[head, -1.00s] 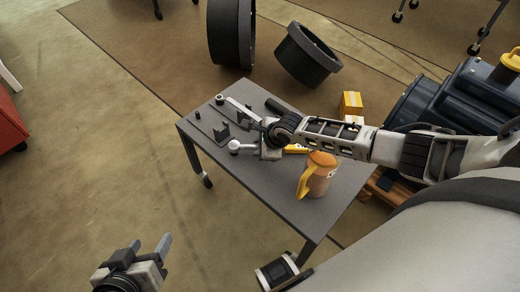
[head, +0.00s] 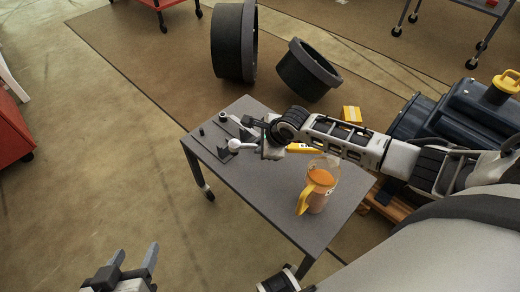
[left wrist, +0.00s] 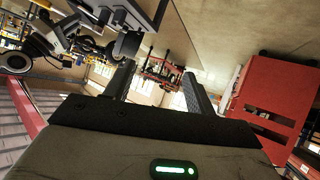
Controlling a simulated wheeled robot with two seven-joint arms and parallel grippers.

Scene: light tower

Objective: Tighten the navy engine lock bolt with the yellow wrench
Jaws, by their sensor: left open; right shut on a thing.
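My right gripper (head: 268,148) is over the dark grey table, shut on the yellow wrench (head: 303,147). The wrench's yellow handle shows to the right of the jaws and a pale rounded end to the left; the middle is hidden by the gripper. The navy engine (head: 428,128) stands at the right, behind my right forearm, with a yellow cap (head: 507,82) on top. I cannot make out the lock bolt. My left gripper (head: 133,262) is open and empty, low at the left, away from the table; its fingers also show in the left wrist view (left wrist: 158,88).
On the table (head: 255,205) stands a pitcher (head: 318,182) with orange contents and a yellow handle, near the right arm. Small dark parts lie at the table's left end. A yellow box (head: 351,114) is behind the arm. Two dark rings stand on the floor. A red cabinet (head: 10,125) is at far left.

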